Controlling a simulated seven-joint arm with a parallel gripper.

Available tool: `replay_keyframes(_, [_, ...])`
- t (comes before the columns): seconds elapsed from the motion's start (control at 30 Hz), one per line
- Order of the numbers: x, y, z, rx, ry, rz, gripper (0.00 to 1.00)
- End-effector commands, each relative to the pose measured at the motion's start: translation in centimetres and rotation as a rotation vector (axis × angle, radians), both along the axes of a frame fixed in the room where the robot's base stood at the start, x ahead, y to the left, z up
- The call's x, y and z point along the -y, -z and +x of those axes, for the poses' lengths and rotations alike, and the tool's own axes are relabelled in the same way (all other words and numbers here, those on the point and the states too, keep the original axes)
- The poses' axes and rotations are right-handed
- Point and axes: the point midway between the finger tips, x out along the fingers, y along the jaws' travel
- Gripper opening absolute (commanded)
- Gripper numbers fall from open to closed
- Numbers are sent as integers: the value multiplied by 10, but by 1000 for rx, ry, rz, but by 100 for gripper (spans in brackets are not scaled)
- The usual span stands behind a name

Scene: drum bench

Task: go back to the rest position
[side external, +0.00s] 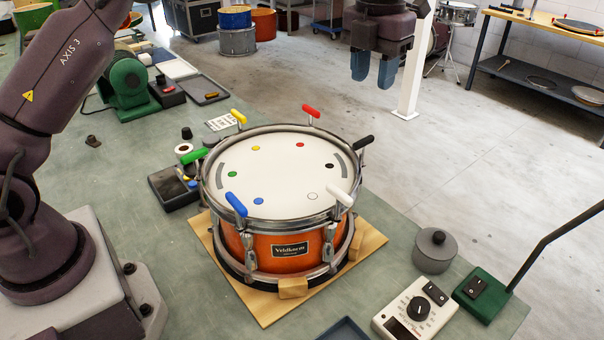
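My gripper (373,74) hangs in the air at the top of the side external view, fingers down, above and behind the drum. Its two blue fingers are a little apart with nothing between them. The orange snare drum (262,250) stands upright on a wooden board (371,243) on the bench. Its white head (275,175) carries coloured dots. Several keys with coloured handles stand around its rim: yellow (238,116), red (311,110), black (363,142), white (341,195), blue (236,204) and green (194,157). My gripper touches none of these.
A grey lidded pot (434,251), a white dial box (414,310) and a green lamp base (482,294) stand at the bench's right. A green motor (128,87) stands at back left. The air around my gripper looks free.

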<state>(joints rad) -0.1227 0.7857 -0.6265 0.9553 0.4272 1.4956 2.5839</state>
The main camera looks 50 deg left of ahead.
Motion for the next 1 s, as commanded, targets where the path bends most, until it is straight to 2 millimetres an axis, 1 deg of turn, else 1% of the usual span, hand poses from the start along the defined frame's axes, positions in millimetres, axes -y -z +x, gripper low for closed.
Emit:
replay_keyframes(0.07, [5,5,0,3,-155,-20,38])
replay_keyframes(0.13, [10,20,-5,-19,-333,-28,38])
replay_keyframes(0.2, [13,26,-14,-28,-528,-25,38])
replay_keyframes(0.33, [14,26,-39,-12,-898,-10,38])
replay_keyframes(0.47, [6,17,-72,32,-1292,-8,38])
replay_keyframes(0.5, [2,14,-84,48,-1419,-13,38])
replay_keyframes(0.57, [-6,8,-103,77,-1615,-28,38])
replay_keyframes(0.6, [-13,5,-117,97,-1748,-43,38])
replay_keyframes(0.67, [-23,-1,-139,123,-1950,-77,38])
replay_keyframes(0.7, [-30,-4,-153,137,-2075,-105,38])
replay_keyframes(0.77, [-41,-8,-175,152,-2252,-154,38])
replay_keyframes(0.8, [-47,-11,-190,158,-2363,-193,38])
replay_keyframes(0.87, [-57,-13,-212,158,-2515,-256,38])
replay_keyframes(0.9, [-63,-14,-226,154,-2607,-302,38])
replay_keyframes(1.0, [-75,-14,-261,122,-2792,-421,38])
